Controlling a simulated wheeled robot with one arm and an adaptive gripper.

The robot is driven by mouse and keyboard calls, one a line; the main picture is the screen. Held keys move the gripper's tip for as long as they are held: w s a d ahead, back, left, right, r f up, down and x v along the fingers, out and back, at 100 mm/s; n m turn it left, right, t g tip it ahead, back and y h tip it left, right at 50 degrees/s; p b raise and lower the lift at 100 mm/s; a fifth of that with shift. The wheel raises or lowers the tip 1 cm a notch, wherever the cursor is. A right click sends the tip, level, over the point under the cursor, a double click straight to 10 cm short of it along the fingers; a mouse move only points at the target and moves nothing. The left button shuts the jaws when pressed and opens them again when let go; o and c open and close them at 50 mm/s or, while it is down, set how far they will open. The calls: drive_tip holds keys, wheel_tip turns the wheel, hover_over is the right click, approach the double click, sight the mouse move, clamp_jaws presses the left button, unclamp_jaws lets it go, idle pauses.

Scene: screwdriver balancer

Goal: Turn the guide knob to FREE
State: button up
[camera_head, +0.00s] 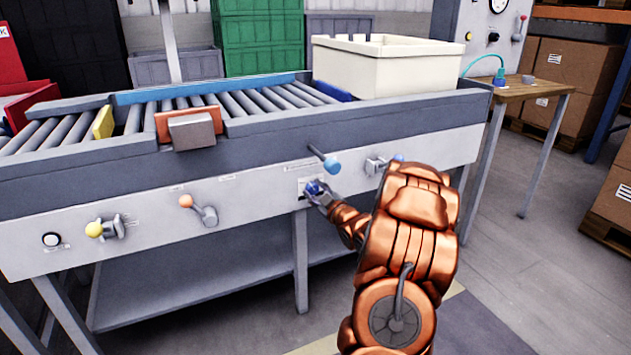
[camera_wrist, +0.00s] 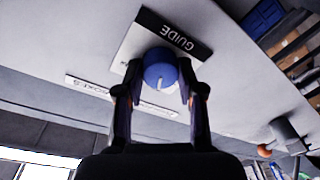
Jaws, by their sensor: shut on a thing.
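The guide knob is a blue round knob (camera_wrist: 160,70) with a pale pointer line, mounted on a plate under a black label reading GUIDE (camera_wrist: 174,32). In the wrist view my gripper (camera_wrist: 160,85) has one finger on each side of the knob and is shut on it. In the head view my gripper (camera_head: 318,192) is at the conveyor's front panel, and only a bit of the blue knob (camera_head: 314,187) shows. The position words on the plate are too small or hidden to read, so I cannot tell which setting the pointer marks.
A blue-tipped lever (camera_head: 331,164) sticks out just above my gripper. An orange-tipped lever (camera_head: 187,201) and a yellow-tipped one (camera_head: 94,229) are on the panel to the left. A cream bin (camera_head: 385,70) stands on the conveyor. A wooden table (camera_head: 530,88) is at the right.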

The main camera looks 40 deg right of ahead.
drive_tip(key=m+p, duration=0.4)
drive_tip(key=p, duration=0.1)
drive_tip(key=m+p, duration=0.2)
drive_tip(key=m, duration=0.1)
drive_tip(key=shift+r+h+p, duration=0.3)
drive_tip(key=shift+h+p, duration=0.05)
drive_tip(key=shift+h, duration=0.05)
drive_tip(key=m+p, duration=0.3)
drive_tip(key=shift+f+m, duration=0.1)
drive_tip(key=shift+m, duration=0.3)
drive_tip(key=shift+f+m+h+p, duration=0.15)
drive_tip(key=shift+m+h+p, duration=0.35)
drive_tip(key=shift+m+p, duration=1.1)
drive_tip(key=shift+d+m+b, duration=0.1)
drive_tip(key=shift+m+b, duration=0.25)
drive_tip(key=shift+m, duration=0.25)
drive_tip(key=o, duration=1.1)
drive_tip(key=shift+o, duration=0.2)
drive_tip(key=shift+f, duration=0.1)
drive_tip(key=v, duration=1.2)
drive_tip(key=shift+f, duration=0.15)
